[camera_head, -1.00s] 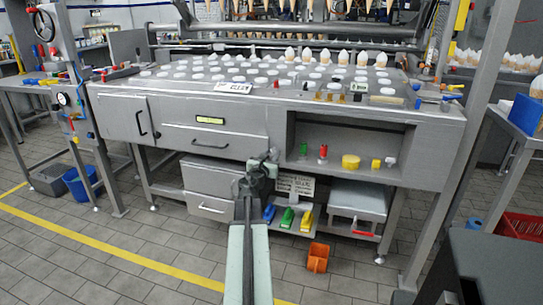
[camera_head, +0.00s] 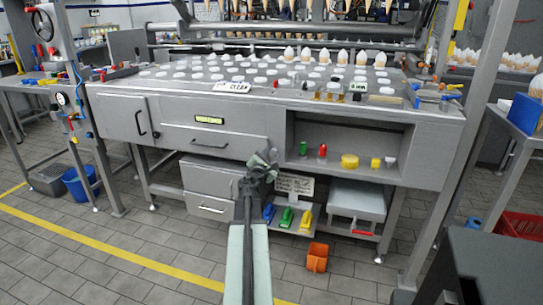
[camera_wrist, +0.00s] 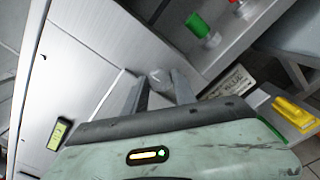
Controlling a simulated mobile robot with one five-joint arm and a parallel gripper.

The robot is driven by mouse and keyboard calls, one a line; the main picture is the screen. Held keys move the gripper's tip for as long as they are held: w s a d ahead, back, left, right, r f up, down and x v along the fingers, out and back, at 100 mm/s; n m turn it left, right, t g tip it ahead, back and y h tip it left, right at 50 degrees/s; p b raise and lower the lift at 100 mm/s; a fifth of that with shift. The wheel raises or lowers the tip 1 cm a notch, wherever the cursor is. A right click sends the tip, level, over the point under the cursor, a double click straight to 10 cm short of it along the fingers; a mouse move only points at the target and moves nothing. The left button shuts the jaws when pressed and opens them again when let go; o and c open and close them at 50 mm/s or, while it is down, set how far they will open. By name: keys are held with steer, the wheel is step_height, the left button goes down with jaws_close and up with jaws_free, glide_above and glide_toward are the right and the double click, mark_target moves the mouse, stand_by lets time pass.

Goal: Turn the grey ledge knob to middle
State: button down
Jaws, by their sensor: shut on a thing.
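The grey ledge knob (camera_wrist: 160,76) shows in the wrist view as a small round grey piece on the metal front. My gripper (camera_wrist: 158,90) has one finger on each side of it and is shut on it. In the head view my gripper (camera_head: 263,163) is at the cabinet front, just left of the open shelf. The gripper hides most of the knob there, and its pointing direction cannot be read.
Right of my gripper, the open shelf (camera_head: 350,178) holds a green piece (camera_head: 303,149), a red piece (camera_head: 322,151) and yellow pieces. Blue, green and yellow items lie on a lower ledge (camera_head: 293,228). An orange bin (camera_head: 317,257) stands on the floor.

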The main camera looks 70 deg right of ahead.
stand_by(0.4)
steer(key=c, duration=1)
jaws_free()
steer(key=shift+s+a, duration=0.2)
steer(key=shift+a, duration=3.75)
